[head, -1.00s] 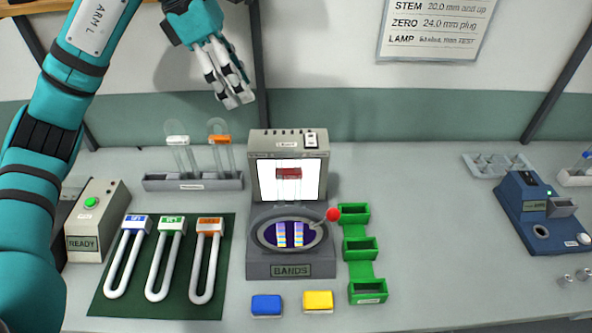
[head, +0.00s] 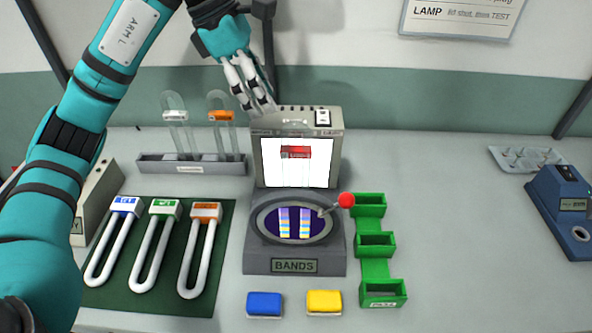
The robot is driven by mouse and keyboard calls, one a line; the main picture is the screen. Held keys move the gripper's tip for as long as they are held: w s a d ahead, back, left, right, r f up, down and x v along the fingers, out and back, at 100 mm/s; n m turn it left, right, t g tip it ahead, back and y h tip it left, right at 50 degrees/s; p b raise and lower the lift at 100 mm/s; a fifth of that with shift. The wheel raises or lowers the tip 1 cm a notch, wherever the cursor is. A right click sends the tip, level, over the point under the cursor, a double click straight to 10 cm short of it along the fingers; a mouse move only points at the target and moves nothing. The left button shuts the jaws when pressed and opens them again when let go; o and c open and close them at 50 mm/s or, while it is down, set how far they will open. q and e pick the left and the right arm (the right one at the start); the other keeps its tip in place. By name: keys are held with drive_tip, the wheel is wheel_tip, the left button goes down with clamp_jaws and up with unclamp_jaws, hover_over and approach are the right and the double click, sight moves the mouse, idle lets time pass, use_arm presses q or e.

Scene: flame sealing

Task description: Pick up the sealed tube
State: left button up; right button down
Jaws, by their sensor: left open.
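Two glass tubes stand in a grey rack at the back left: one with a white label (head: 176,116) and one with an orange label (head: 222,116). A third tube with a red label (head: 296,152) stands in front of the lit screen of the BANDS device (head: 295,266). I cannot tell which tube is the sealed one. My left gripper (head: 258,108) is open and empty, pointing down just behind and left of the screen's top, to the right of the orange-labelled tube. My right gripper is not in view.
The tube rack (head: 165,164) is left of the device. Three white U-shaped loops lie on a dark green mat (head: 120,292). Green bins (head: 376,268) stand right of the red-knobbed lever (head: 346,199). Blue (head: 264,304) and yellow (head: 324,301) blocks lie in front. A blue device (head: 568,215) is far right.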

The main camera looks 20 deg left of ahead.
sight(294, 149)
use_arm(q)
drive_tip(key=p+x, duration=0.2)
drive_tip(key=x, duration=0.7)
drive_tip(key=shift+d+f, duration=0.15)
drive_tip(key=shift+f, duration=0.2)
drive_tip(key=p+x, duration=0.2)
drive_tip(key=x, duration=0.2)
drive_tip(key=shift+w+p, duration=0.1)
drive_tip(key=shift+p, duration=0.2)
drive_tip(key=shift+w+d+f, duration=0.1)
drive_tip(key=shift+d+f, duration=0.05)
drive_tip(key=shift+f, duration=0.45)
clamp_jaws()
